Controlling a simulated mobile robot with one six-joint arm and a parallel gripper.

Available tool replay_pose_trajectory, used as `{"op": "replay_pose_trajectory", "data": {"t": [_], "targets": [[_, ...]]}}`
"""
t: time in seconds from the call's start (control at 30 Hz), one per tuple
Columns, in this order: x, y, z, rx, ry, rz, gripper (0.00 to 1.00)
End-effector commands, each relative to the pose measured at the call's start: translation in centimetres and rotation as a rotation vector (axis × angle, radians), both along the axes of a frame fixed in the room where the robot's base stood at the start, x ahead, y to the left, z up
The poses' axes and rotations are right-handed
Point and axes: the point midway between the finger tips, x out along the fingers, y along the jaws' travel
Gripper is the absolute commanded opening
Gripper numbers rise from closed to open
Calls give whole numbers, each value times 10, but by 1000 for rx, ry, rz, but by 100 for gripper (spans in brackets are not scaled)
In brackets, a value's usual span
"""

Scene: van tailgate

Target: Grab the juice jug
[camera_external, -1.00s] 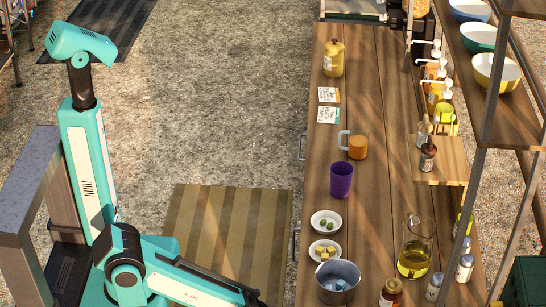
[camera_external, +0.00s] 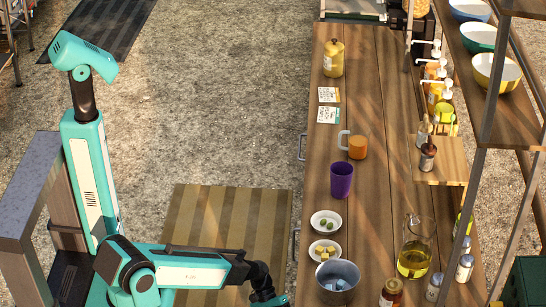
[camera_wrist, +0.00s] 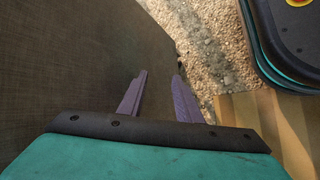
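The juice jug (camera_external: 415,250) is a clear glass pitcher with yellow liquid in its lower part. It stands upright near the right edge of the wooden counter (camera_external: 385,200) in the external view. My gripper is below the picture there; only my dark wrist (camera_external: 262,285) shows, left of the counter and well apart from the jug. In the wrist view my gripper (camera_wrist: 160,85) shows two purple fingers spread apart with nothing between them. The jug is not in the wrist view.
A metal pot (camera_external: 338,280), two small plates (camera_external: 325,250), a purple cup (camera_external: 342,180) and an orange mug (camera_external: 353,146) line the counter's left side. Spice jars (camera_external: 434,286) stand close to the jug. A shelf post (camera_external: 475,205) rises at right.

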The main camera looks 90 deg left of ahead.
Motion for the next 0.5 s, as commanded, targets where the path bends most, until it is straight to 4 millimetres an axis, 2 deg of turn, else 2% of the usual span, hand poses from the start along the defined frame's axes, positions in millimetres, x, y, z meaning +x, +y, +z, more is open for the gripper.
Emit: {"op": "replay_pose_trajectory", "data": {"t": [0.03,0.37,0.5], "targets": [[1,14,-1,-7,-16,38,31],[3,87,9,-38,-118,239,31],[3,130,12,7,-189,302,31]]}}
